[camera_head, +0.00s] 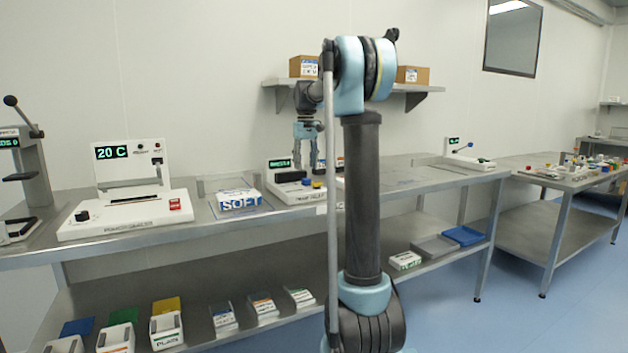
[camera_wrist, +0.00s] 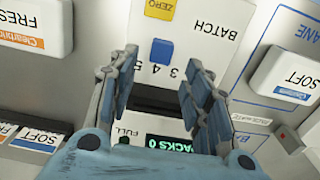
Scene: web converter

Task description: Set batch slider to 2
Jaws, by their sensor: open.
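The batch panel (camera_wrist: 215,45) lies below my gripper in the wrist view, with its lettering turned in the picture. A blue slider knob (camera_wrist: 162,52) stands on it, near digits that include 3, 4 and 5. I cannot tell which digit it is set at. My gripper (camera_wrist: 162,75) is open, its fingers apart on either side of a dark opening just below the knob in the picture. Nothing is between them. In the head view my gripper (camera_head: 308,150) hangs over the white machine (camera_head: 294,196), whose small blue knob (camera_head: 306,182) shows at the front.
A yellow ZERO button (camera_wrist: 160,9) sits beyond the knob. A green display (camera_wrist: 170,143) reading "ACKS 0" is partly covered by my gripper. White SOFT (camera_wrist: 287,72) and FRESH (camera_wrist: 35,25) packs lie to either side. A shelf (camera_head: 350,87) with boxes hangs behind.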

